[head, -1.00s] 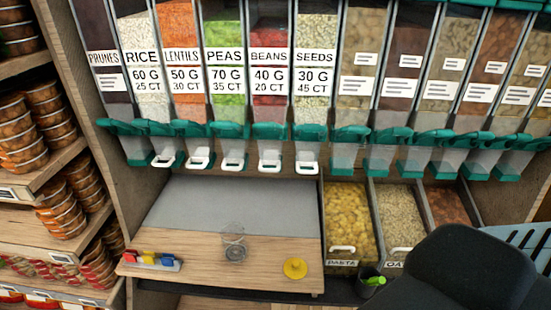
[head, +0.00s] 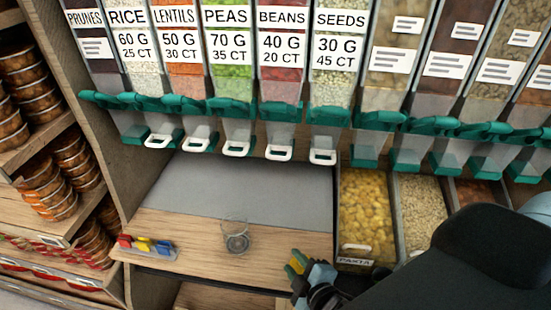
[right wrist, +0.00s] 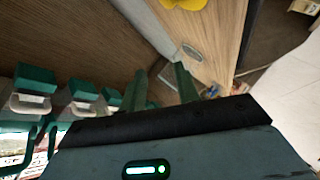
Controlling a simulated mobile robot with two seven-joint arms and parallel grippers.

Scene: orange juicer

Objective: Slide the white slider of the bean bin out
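The bean bin (head: 282,60), labelled BEANS, hangs in the row of dispensers in the head view, between the peas and seeds bins. Its white slider (head: 279,153) is a small loop handle at the bottom of the teal outlet, with nothing touching it. My right gripper (head: 301,266) is below and slightly right of it, over the front of the wooden counter. In the right wrist view its two green fingers (right wrist: 160,85) are apart with nothing between them. White slider handles under teal outlets (right wrist: 30,103) show at left there; I cannot tell which bins they belong to. My left gripper is not in view.
A clear glass (head: 236,237) stands on the wooden counter (head: 185,225). A yellow lid (right wrist: 183,3) lies on it, partly hidden by my right gripper in the head view. Coloured clips (head: 147,246) sit at its left. Open pasta bin (head: 366,215) stands at right.

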